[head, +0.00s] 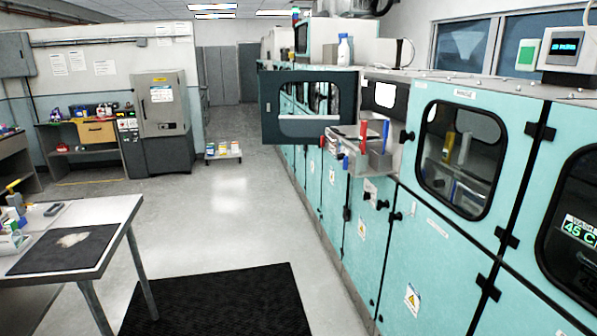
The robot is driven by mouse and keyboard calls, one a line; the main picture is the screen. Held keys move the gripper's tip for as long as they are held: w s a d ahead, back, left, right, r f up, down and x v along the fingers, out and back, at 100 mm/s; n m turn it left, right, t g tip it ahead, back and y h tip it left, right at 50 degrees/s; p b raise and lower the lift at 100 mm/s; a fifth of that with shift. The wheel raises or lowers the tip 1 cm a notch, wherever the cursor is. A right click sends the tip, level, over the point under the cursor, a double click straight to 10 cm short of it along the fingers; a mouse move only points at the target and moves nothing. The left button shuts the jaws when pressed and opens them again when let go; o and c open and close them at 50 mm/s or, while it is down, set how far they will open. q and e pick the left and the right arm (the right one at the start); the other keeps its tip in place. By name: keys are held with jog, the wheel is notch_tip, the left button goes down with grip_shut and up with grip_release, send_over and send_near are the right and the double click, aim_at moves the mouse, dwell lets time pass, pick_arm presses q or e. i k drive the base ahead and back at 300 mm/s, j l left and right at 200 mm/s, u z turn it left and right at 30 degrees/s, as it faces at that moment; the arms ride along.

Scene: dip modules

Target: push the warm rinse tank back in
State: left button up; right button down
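A grey see-through tank (349,155) juts out of an open bay in the row of turquoise modules, right of the middle of the head view. Its label is too small to read, so I cannot tell for certain that it is the warm rinse tank. Red-handled and blue items show at its top. The bay's dark door with a window (312,130) stands swung open to the left of the tank, over the aisle. Neither of my grippers is in view.
Closed modules (460,155) continue to the right; one display reads 45 C. A dark floor mat (222,303) lies before the row. A work table (118,210) stands at the left. The aisle floor between is clear. A low trolley with bottles (223,154) stands farther back.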

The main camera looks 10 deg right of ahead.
aim_at(372, 163)
jog(key=i+z, duration=0.1)
jog(key=i, duration=0.45)
jog(key=i+j, duration=0.15)
jog(key=i, duration=0.35)
jog(key=i+j+z, duration=0.15)
jog(key=i, duration=0.4)
jog(key=i+j+z, duration=0.25)
jog(key=i+z, duration=0.2)
jog(key=i+j+z, duration=0.45)
jog(key=i+l, duration=0.05)
